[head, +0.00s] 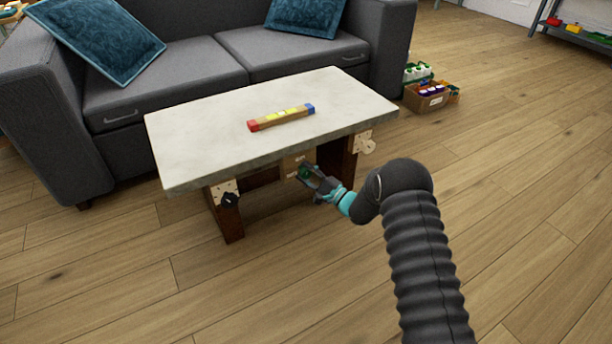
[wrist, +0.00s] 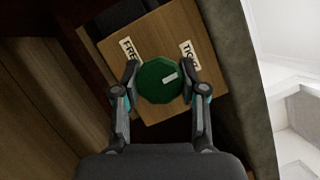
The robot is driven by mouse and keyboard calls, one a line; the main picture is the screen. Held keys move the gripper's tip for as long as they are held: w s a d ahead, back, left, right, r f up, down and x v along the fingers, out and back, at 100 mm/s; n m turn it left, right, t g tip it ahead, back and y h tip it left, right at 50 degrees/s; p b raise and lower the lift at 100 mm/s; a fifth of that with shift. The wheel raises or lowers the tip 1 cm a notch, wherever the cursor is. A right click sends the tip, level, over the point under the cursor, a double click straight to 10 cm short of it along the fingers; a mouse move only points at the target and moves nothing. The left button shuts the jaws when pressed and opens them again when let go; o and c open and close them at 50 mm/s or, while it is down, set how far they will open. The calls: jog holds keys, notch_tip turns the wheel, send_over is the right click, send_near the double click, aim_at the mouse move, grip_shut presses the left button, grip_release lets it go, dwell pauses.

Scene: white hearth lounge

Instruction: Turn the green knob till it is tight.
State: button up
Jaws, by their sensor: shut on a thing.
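The green knob (wrist: 160,82) is a many-sided disc with a pale mark on its face, right of its middle. It sits on a wooden panel (wrist: 205,98) with two labels, one partly reading "FRE" (wrist: 131,49) and one partly reading "TIG" (wrist: 188,56). The pale mark points toward the "TIG" label side. My gripper (wrist: 160,88) is shut on the knob, one finger on each side. In the head view the knob (head: 304,173) shows small and dark green at my gripper (head: 312,179), under the table's front edge.
The pale-topped table (head: 220,135) overhangs the panel. Open floor lies in front.

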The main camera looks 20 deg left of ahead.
jog(key=shift+m, duration=0.4)
jog(key=o, duration=1.2)
jog(key=shift+w+d, duration=0.1)
jog(key=shift+c, duration=0.2)
jog(key=v, duration=1.2)
jog(key=shift+f, duration=0.15)
